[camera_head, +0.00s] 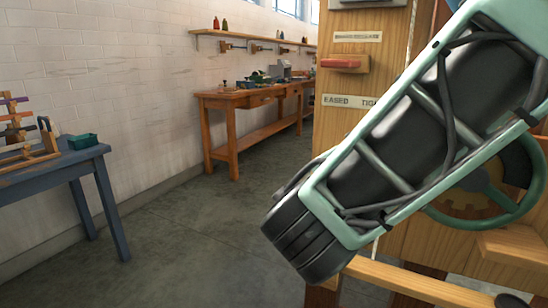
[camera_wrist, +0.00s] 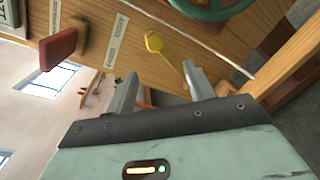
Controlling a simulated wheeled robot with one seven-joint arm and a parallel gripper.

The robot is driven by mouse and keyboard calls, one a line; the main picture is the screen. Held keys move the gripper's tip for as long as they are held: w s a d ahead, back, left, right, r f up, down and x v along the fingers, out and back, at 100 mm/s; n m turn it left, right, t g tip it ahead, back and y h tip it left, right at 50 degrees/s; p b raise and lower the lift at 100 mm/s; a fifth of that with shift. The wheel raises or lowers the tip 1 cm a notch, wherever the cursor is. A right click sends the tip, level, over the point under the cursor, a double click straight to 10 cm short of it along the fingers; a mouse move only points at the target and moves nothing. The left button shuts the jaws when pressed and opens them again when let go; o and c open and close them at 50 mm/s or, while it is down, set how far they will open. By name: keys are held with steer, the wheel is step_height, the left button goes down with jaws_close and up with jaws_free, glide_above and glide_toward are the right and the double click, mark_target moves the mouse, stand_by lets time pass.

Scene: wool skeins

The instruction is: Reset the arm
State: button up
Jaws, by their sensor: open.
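My arm crosses the right side of the head view in front of a wooden cabinet or machine (camera_head: 350,115). My gripper (camera_wrist: 160,82) shows in the wrist view with its two grey fingers apart and nothing between them. Beyond the fingers is the wooden machine's face (camera_wrist: 135,45), with a yellow lever (camera_wrist: 165,50) on it. The gripper itself cannot be made out in the head view. The wrist view is tilted, so the room appears turned.
A red handle (camera_head: 341,64) sticks out of the machine; it also shows in the wrist view (camera_wrist: 58,50). A green wheel (camera_head: 505,205) is behind my arm. A blue table (camera_head: 85,155) stands at left, a wooden workbench (camera_head: 240,100) at the back. The floor (camera_head: 190,240) between is clear.

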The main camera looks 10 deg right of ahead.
steer(key=s+d+f+m+g+y, duration=0.3)
steer(key=s+f+m+g+y, duration=0.15)
steer(key=s+f+g, duration=0.65)
steer(key=s+a+f+m+g+y, duration=0.2)
steer(key=s+a+f+m+y, duration=0.2)
steer(key=s+a+m+y, duration=0.45)
step_height(320, 180, up, 27)
steer(key=w+a+n+h+p, duration=0.1)
steer(key=n+p, duration=0.1)
steer(key=p, duration=2.5)
steer(key=shift+n+h, duration=0.3)
steer(key=shift+a+r, duration=0.1)
